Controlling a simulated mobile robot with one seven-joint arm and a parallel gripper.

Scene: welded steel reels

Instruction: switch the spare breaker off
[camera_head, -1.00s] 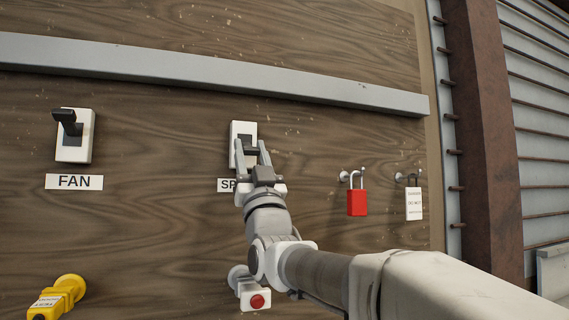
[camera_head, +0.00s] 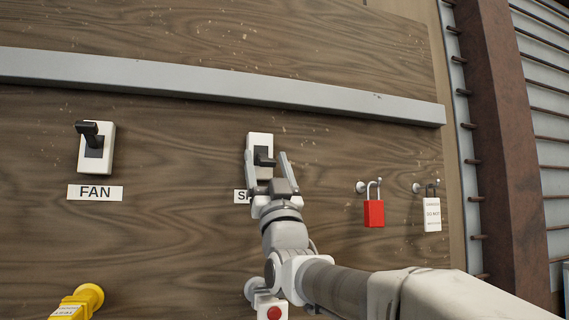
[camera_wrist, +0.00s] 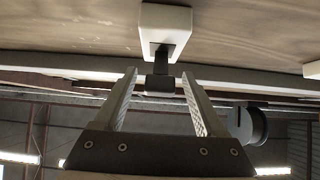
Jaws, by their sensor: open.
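The spare breaker (camera_head: 258,143) is a white box on the wooden board, with a dark lever (camera_head: 265,159) sticking outward. Its label is partly hidden behind my gripper, showing only the first letters. My gripper (camera_head: 267,160) is open in front of the breaker, one finger on each side of the lever. In the wrist view, the white breaker (camera_wrist: 163,18) is at the top and its dark lever (camera_wrist: 160,82) ends between the fingertips (camera_wrist: 159,75). Gaps show on both sides of the lever.
The FAN breaker (camera_head: 96,160) is to the left, lever tilted up. A red-button box (camera_head: 272,311) and a yellow object (camera_head: 80,301) are below. A grey rail (camera_head: 200,82) crosses above.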

